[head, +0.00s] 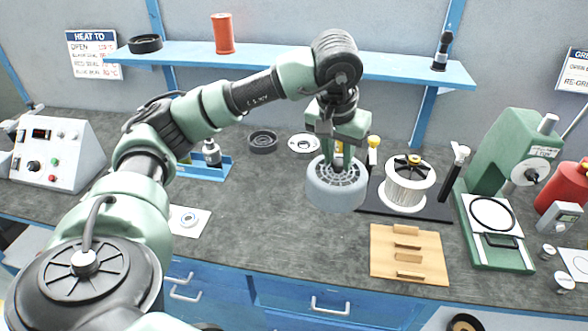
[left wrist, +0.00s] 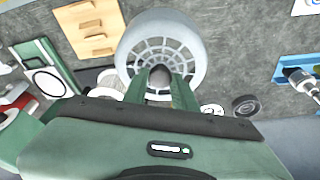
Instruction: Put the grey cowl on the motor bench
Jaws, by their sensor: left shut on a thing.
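The grey cowl (head: 337,196), a round ring with a spoked grille on top, hangs under my left gripper (head: 341,158) in the head view. In the left wrist view the cowl (left wrist: 190,35) fills the top middle. My left gripper (left wrist: 160,88) is shut on its central hub. I cannot tell whether the cowl's lower rim touches the worktop. Just right of it is a black base plate (head: 440,208) bearing a white ribbed cylinder (head: 404,190) with a black and yellow top, apparently the motor bench. My right gripper is not in view.
A slotted wooden board (head: 385,262) lies in front of the plate. A green press (head: 497,165) stands to the right, with a lever-like black post (head: 456,160) between. A dark ring (head: 263,141) lies behind left.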

